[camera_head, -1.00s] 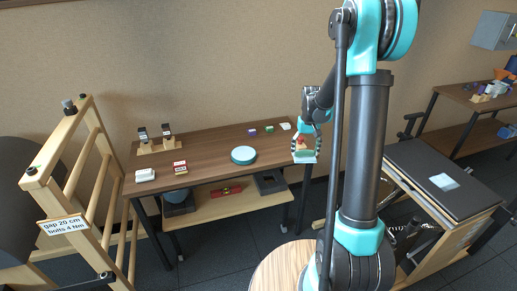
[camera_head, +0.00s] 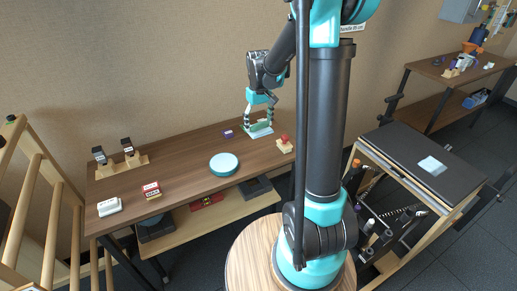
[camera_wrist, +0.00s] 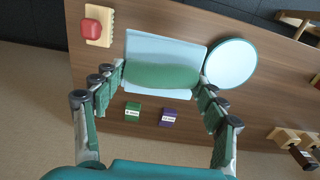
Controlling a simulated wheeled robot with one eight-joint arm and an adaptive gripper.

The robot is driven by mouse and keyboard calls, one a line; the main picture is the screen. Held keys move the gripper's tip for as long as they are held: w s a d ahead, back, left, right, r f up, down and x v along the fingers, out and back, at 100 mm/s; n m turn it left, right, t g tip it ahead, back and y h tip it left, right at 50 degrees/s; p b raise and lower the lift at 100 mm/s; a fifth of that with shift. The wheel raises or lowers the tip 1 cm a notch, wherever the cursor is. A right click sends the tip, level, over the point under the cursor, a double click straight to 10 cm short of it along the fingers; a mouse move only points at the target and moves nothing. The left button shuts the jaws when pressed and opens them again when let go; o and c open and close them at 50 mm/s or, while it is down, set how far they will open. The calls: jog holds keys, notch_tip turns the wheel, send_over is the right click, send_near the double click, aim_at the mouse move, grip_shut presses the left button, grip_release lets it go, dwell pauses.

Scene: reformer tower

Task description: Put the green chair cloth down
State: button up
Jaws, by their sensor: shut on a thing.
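My gripper (camera_head: 260,127) is over the far right part of the brown table (camera_head: 180,165). It is shut on the green chair cloth (camera_head: 262,130), which spans between the fingers.
A round teal disc (camera_head: 224,164) lies left of the gripper. A red piece on a wooden block (camera_head: 285,143) stands to its right. Small green (camera_wrist: 132,111) and purple (camera_wrist: 168,117) blocks lie close by. A red-and-white box (camera_head: 151,190) is further left.

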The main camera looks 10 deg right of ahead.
aim_at(259, 155)
notch_tip(259, 155, down, 13)
jog(key=shift+r, duration=0.1)
dwell(0.4)
jog(key=shift+f, duration=0.2)
jog(key=o, duration=1)
jog(key=shift+r, duration=0.15)
